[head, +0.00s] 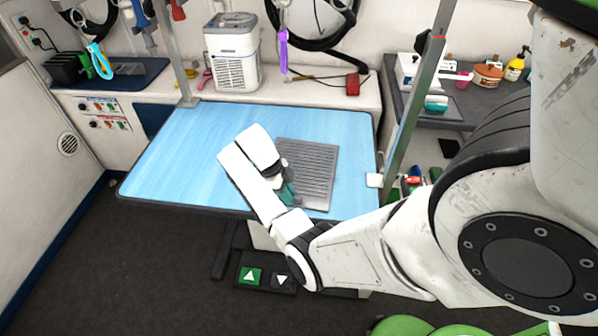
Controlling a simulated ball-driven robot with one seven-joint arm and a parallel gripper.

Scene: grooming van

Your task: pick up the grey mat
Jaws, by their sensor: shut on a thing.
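The grey mat (312,172) is a ribbed rectangle on the blue grooming table (180,150), right of the table's middle. It looks flat, and I cannot tell whether any edge is lifted. My gripper (287,193) is at the mat's left edge, low over the table, with my white wrist beside it. The gripper is shut on the grey mat, as far as I can see at that edge. The fingertips and the mat's left edge are partly hidden by my wrist.
A metal post (420,95) rises at the table's right edge, close to my arm. Another post (172,50) stands at the back left. A white appliance (232,55) sits on the counter behind. The table's left half is clear.

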